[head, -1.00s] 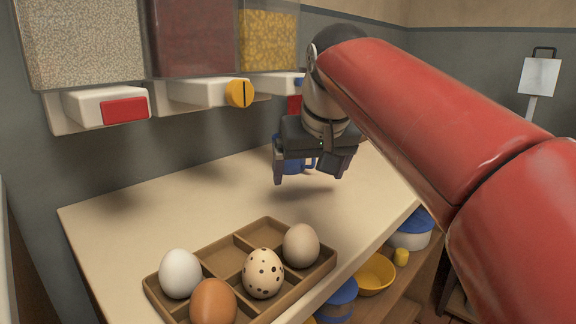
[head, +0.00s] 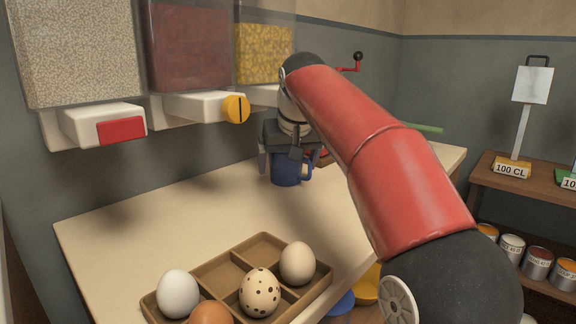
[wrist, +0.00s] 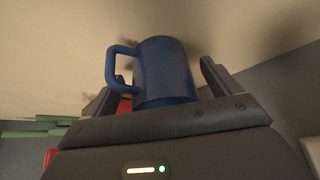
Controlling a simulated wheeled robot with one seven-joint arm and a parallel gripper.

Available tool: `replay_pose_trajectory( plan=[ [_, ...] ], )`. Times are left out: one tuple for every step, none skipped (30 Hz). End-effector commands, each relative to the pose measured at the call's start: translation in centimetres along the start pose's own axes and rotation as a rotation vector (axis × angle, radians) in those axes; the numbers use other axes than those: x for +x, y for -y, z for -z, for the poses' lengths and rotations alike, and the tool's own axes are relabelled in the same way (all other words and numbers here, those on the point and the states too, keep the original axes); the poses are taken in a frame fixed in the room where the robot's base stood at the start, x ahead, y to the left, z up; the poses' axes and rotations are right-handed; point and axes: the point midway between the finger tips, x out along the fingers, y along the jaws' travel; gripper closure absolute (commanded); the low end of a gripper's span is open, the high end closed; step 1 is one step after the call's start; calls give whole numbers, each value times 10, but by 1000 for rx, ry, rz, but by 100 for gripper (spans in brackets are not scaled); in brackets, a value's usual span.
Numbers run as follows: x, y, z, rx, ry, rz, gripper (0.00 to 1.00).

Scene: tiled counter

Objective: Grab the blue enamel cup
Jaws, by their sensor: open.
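The blue enamel cup (head: 287,172) stands upright on the cream counter, towards its far side, with its handle to the right in the head view. In the wrist view the cup (wrist: 167,72) shows between the two fingers, its handle to the left. My gripper (head: 290,165) is at the cup from above and behind, its fingers apart on either side of it. The gripper (wrist: 160,82) is open, and I see no finger pressed on the cup. The upper part of the cup is hidden by the gripper in the head view.
A wooden egg tray (head: 212,270) with several eggs sits at the front of the counter (head: 130,215). Dispensers with a red tab (head: 121,130) and a yellow knob (head: 236,109) hang on the left wall. A shelf (head: 515,180) with paint cans stands at right.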

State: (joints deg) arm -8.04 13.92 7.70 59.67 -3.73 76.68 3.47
Motion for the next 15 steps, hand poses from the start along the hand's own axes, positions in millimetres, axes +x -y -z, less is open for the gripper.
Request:
replay_pose_trajectory(
  plan=[
    [6,0,-3,0,2,0,11],
    [8,0,-3,1,2,0,11],
    [8,0,-2,1,2,0,11],
    [8,0,-2,1,1,0,11],
    [8,0,-2,1,1,0,11],
    [8,0,-2,1,1,0,11],
    [8,0,-2,1,1,0,11],
    [8,0,-2,1,1,0,11],
    [8,0,-2,1,1,0,11],
    [8,0,-2,1,1,0,15],
    [8,0,-2,1,1,0,19],
    [8,0,-2,1,1,0,24],
    [8,0,-2,1,1,0,28],
    [8,0,-2,1,1,0,32],
    [8,0,-2,1,1,0,37]
  ],
)
